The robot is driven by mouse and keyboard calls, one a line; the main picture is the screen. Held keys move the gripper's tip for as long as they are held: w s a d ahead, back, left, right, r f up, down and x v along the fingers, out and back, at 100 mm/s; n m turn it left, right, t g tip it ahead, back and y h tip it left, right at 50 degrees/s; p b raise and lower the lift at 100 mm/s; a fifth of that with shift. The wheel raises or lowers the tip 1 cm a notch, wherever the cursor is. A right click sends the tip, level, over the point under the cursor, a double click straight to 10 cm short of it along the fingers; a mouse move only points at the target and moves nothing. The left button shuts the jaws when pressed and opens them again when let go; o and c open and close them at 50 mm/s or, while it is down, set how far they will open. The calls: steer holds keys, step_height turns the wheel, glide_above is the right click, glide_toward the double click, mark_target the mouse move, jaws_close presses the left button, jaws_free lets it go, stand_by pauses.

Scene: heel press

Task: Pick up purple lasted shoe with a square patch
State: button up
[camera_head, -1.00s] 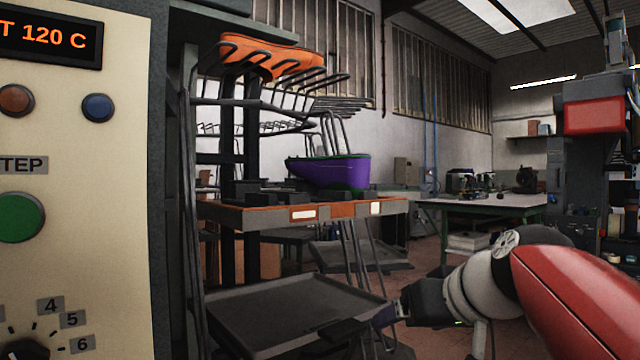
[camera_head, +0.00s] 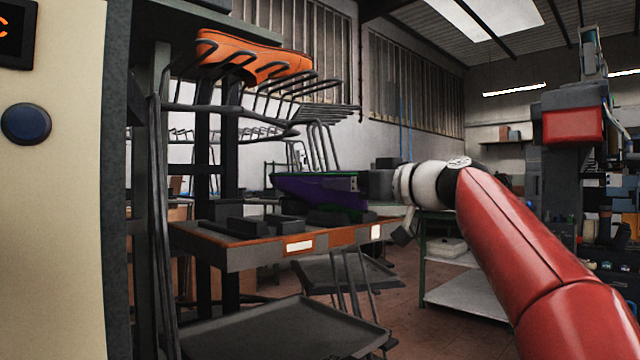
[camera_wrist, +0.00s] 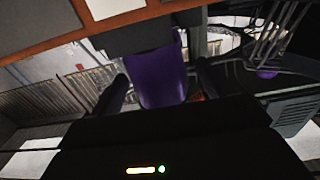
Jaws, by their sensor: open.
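The purple lasted shoe (camera_head: 318,189), with a green edge, sits on dark blocks on the orange-edged shelf in the head view. My gripper (camera_head: 356,183) is at the shoe's right end and covers part of it. In the wrist view, the shoe (camera_wrist: 158,76) shows between my two open fingers (camera_wrist: 163,80), with a gap at each side. I cannot make out a square patch on the shoe in either view.
The orange-edged shelf (camera_head: 262,251) lies just below my gripper. An orange shoe (camera_head: 252,58) rests on a wire rack (camera_head: 300,88) above. A dark tray (camera_head: 285,330) is lower down. A machine panel (camera_head: 55,220) stands at the left.

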steer(key=shift+p+x, duration=0.35)
steer(key=shift+x, duration=1.05)
steer(key=shift+s, duration=0.1)
steer(key=c, duration=1.5)
steer(key=shift+r, duration=0.1)
steer(key=r+b+v, duration=0.1)
steer(key=v, duration=0.5)
steer(key=r+b+v, duration=0.1)
steer(key=b+v, duration=0.1)
steer(key=v, duration=0.4)
steer(key=r+b+v, duration=0.1)
steer(key=b+v, duration=0.1)
steer(key=v, duration=0.4)
steer(key=shift+r, duration=0.25)
